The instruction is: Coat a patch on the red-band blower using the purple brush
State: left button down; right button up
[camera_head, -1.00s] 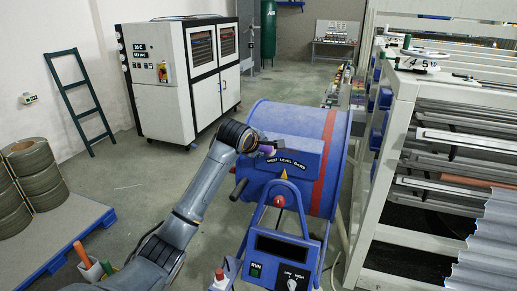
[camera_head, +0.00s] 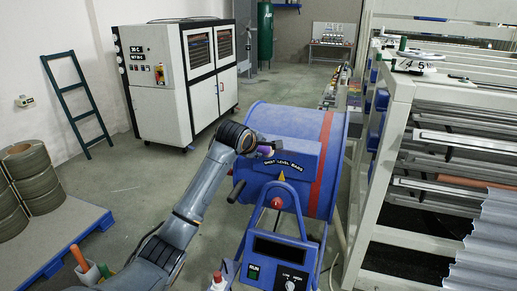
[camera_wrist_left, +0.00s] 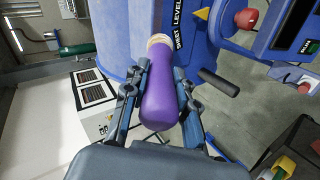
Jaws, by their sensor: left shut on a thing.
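The red-band blower (camera_head: 290,140) is a blue drum with a red band on its right part, on a blue stand with a control box. My left gripper (camera_head: 262,150) is in front of the drum's left side in the head view. In the left wrist view the left gripper (camera_wrist_left: 160,85) is shut on the purple brush (camera_wrist_left: 160,97), whose handle points back toward the camera. A bit of purple (camera_head: 266,151) shows at the gripper in the head view. My right gripper is not in view.
A black handle (camera_head: 237,191) sticks out at the blower's left. A white rack (camera_head: 389,160) with metal sheets stands close on the right. A pallet (camera_head: 75,232) with coils is at left, and a white cabinet (camera_head: 175,110) stands behind. Floor is clear between them.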

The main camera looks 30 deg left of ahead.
pick_arm(q)
jog(key=shift+w+a, duration=0.1)
jog(key=shift+w, duration=0.25)
jog(key=shift+w+d, duration=1.3)
jog(key=shift+d, duration=4.05)
jog(key=shift+s+a, duration=0.45)
jog(key=shift+a, duration=1.35)
jog(key=shift+s+a, duration=0.45)
jog(key=shift+a, duration=1.35)
jog(key=shift+s+a, duration=0.45)
jog(key=shift+a, duration=1.35)
jog(key=shift+s+d, duration=0.1)
